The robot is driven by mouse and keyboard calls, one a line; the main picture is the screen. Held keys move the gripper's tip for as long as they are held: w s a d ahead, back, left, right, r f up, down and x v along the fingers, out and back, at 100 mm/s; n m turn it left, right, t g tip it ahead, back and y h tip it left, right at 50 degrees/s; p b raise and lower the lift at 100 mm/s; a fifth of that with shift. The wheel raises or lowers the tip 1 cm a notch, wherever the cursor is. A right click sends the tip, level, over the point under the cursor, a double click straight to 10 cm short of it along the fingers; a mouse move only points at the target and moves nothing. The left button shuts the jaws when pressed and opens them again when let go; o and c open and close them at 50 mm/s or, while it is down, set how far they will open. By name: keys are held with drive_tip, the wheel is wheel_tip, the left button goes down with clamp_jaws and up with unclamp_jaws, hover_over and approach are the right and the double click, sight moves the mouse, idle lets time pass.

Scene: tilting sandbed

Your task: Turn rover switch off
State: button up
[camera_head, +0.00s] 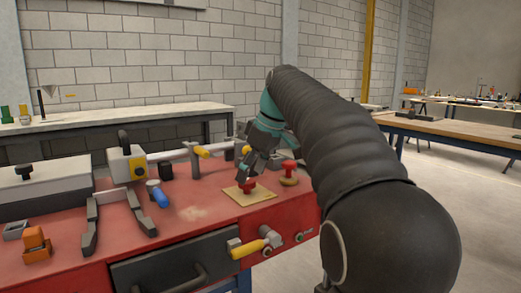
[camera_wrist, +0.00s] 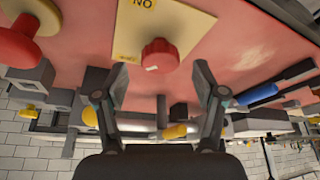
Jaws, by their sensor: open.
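The switch is a red knob (camera_wrist: 160,56) on a pale yellow plate (camera_wrist: 190,25) with dark lettering, of which "NO" can be read upside down in the wrist view. In the head view the plate (camera_head: 262,196) lies on the red bench top and the red knob (camera_head: 249,186) shows just under my gripper (camera_head: 250,178). In the wrist view my gripper (camera_wrist: 160,88) is open, with its two fingers apart on either side below the knob. The knob appears between and just beyond the fingertips. I cannot tell whether a finger touches it.
A red mushroom-shaped button (camera_head: 289,170) stands right of the plate. A yellow-handled valve (camera_head: 257,244) sits on the bench's front face. A blue-handled tool (camera_head: 157,193), black tongs-like arms (camera_head: 140,212) and an orange block (camera_head: 36,242) lie left. Pipework with yellow handles (camera_head: 201,151) runs behind.

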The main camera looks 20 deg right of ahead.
drive_tip(key=v, duration=1)
drive_tip(key=shift+a+f, duration=0.1)
drive_tip(key=s+a+f+m+t+h, duration=0.2)
drive_tip(key=s+f+m, duration=0.6)
drive_tip(key=s+f, duration=1.9)
wheel_tip(320, 180, down, 3)
drive_tip(key=shift+a+r+h, duration=0.2)
drive_tip(key=shift+a+h, duration=0.3)
drive_tip(key=shift+a, duration=0.25)
drive_tip(key=shift+c, duration=0.2)
